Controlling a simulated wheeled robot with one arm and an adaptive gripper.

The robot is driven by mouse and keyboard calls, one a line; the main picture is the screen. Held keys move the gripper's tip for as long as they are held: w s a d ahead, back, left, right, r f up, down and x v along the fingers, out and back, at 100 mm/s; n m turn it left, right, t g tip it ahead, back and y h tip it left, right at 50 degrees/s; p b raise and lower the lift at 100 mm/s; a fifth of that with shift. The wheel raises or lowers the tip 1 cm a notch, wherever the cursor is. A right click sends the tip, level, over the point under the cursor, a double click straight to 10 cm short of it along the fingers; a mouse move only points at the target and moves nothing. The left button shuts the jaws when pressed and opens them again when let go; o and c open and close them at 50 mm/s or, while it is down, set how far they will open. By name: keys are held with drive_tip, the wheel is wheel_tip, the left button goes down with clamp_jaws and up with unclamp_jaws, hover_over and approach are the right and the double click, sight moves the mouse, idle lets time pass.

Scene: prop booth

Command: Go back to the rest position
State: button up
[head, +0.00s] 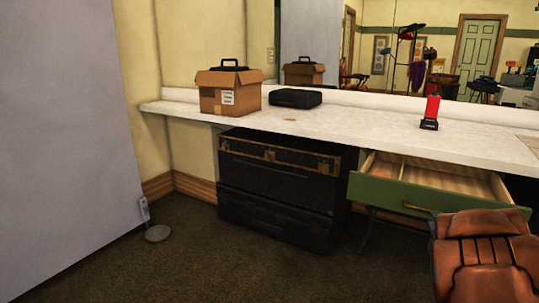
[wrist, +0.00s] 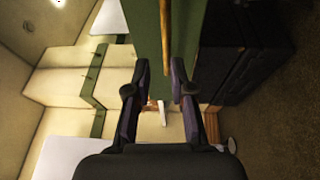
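My gripper (wrist: 160,76) shows in the wrist view with its two dark fingers apart and nothing between them. It is open and empty. Beyond the fingertips is a green drawer front (wrist: 148,30) with a long brass handle (wrist: 166,45); I cannot tell how far the fingers are from it. In the head view the green drawer (head: 379,190) stands pulled out below the white counter (head: 340,127), and its inside looks empty where visible. My gripper does not show in the head view.
On the counter are a cardboard box (head: 222,98), a black case (head: 295,98) and a red-and-black object (head: 431,108). Black trunks (head: 268,220) are stacked under it. A brown leather chair (head: 485,255) stands close at right. A grey panel (head: 65,140) is at left. Carpet between is clear.

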drive_tip(key=s+a+r+m+g+p, duration=0.5)
drive_tip(key=r+p, duration=0.2)
drive_tip(key=p, duration=0.2)
drive_tip(key=s+a+r+m+g+p, duration=0.4)
drive_tip(key=a+r+m+g+p, duration=0.1)
drive_tip(key=r+p, duration=0.35)
drive_tip(key=s+a+r+m+g+y+p, duration=0.1)
drive_tip(key=s+a+r+g+p, duration=0.2)
drive_tip(key=s, duration=0.7)
drive_tip(key=s+a+r+m+g+y+p, duration=0.2)
drive_tip(key=s+a+r+p, duration=0.5)
drive_tip(key=a, duration=0.5)
drive_tip(key=s+a+r+m+g+y+p, duration=0.1)
drive_tip(key=s+a+r+g+p, duration=0.4)
drive_tip(key=s, duration=0.9)
drive_tip(key=a+m+p, duration=0.1)
drive_tip(key=a+p, duration=0.1)
drive_tip(key=p, duration=0.1)
drive_tip(key=shift+a+r+y+p, duration=0.2)
drive_tip(key=shift+r+y+p, duration=0.1)
drive_tip(key=shift+r+y, duration=0.1)
